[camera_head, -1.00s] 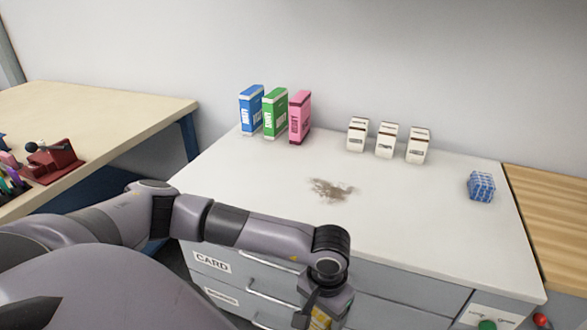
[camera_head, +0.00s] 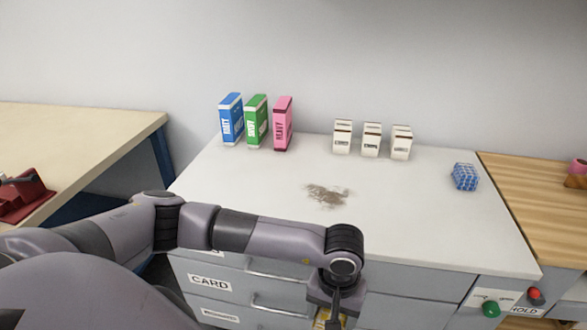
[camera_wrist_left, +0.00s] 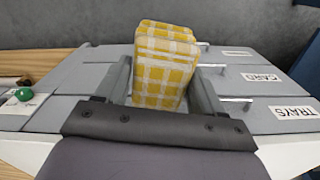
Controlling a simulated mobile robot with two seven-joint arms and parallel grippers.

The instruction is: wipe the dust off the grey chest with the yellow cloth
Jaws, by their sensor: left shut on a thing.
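The grey chest has a pale top (camera_head: 420,228) and grey drawers with labels; its drawer fronts also show in the left wrist view (camera_wrist_left: 80,76). A brown dust patch (camera_head: 326,195) lies near the middle of the top. My left gripper (camera_head: 334,310) is in front of the drawers, below the top's front edge. In the left wrist view my left gripper (camera_wrist_left: 165,88) is shut on the yellow checked cloth (camera_wrist_left: 164,62), a folded pad. In the head view only a sliver of the cloth (camera_head: 321,318) shows. My right gripper is not in view.
Blue, green and pink boxes (camera_head: 257,122) stand at the back left of the top. Three small white boxes (camera_head: 371,140) stand at the back, and a blue checked block (camera_head: 465,177) sits at the right. A panel with green and red buttons (camera_head: 508,300) is at the lower right.

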